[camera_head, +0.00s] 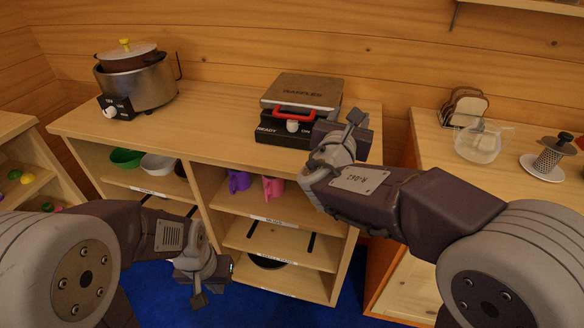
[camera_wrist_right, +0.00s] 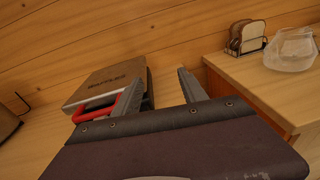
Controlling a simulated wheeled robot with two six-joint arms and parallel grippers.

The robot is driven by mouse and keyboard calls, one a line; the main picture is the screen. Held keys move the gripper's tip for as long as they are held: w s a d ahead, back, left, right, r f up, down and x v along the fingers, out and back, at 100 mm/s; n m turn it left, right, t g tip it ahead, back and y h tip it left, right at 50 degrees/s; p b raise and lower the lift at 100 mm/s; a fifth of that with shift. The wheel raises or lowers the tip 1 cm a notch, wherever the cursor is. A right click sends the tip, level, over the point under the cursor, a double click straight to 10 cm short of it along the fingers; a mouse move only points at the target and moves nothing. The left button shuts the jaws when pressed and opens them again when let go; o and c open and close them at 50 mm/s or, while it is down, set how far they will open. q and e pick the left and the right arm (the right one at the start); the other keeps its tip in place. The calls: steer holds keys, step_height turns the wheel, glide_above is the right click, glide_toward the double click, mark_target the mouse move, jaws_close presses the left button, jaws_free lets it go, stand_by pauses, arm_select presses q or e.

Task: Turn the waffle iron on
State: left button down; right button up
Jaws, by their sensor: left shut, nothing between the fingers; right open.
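The waffle iron (camera_head: 303,92) stands on the wooden counter, its brown lid marked "WAFFLES" shut flat. It has a red handle (camera_head: 294,113) and a black base marked "READY" and "ON". A white knob (camera_head: 292,126) sits on the base's front. My right gripper (camera_head: 345,133) is open and empty at the iron's right front corner; I cannot tell if it touches. The right wrist view shows the iron (camera_wrist_right: 105,83) beyond and left of the open fingers (camera_wrist_right: 162,88). That view hides the knob. My left gripper (camera_head: 205,283) is shut and empty, low before the shelves.
A metal cooker (camera_head: 138,82) stands at the counter's left. The counter between cooker and iron is clear.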

mark_target(292, 127)
steer(key=a+f+b, duration=0.1)
steer(key=a, duration=0.1)
steer(key=a+f+n+t+y+b, duration=0.1)
steer(key=a, duration=0.1)
steer(key=a+f+n+y+b, duration=0.1)
steer(key=a+f, duration=0.1)
steer(key=a, duration=0.1)
steer(key=shift+s+t, duration=0.25)
steer(key=shift+t, duration=0.15)
steer(key=a+f+y+b, duration=0.1)
steer(key=a, duration=0.1)
steer(key=s+a+f+n+y+b, duration=0.1)
steer(key=a, duration=0.1)
steer(key=s+a+f+y+b, duration=0.1)
steer(key=a, duration=0.1)
steer(key=shift+f+n+b, duration=0.3)
steer(key=shift+b, duration=0.05)
steer(key=shift+a+r, duration=0.1)
steer(key=shift+a, duration=0.1)
steer(key=shift+r, duration=0.1)
steer(key=w, duration=0.9)
steer(key=shift+d, duration=0.25)
arm_select(q)
step_height(292, 127, down, 11)
arm_select(e)
jaws_close()
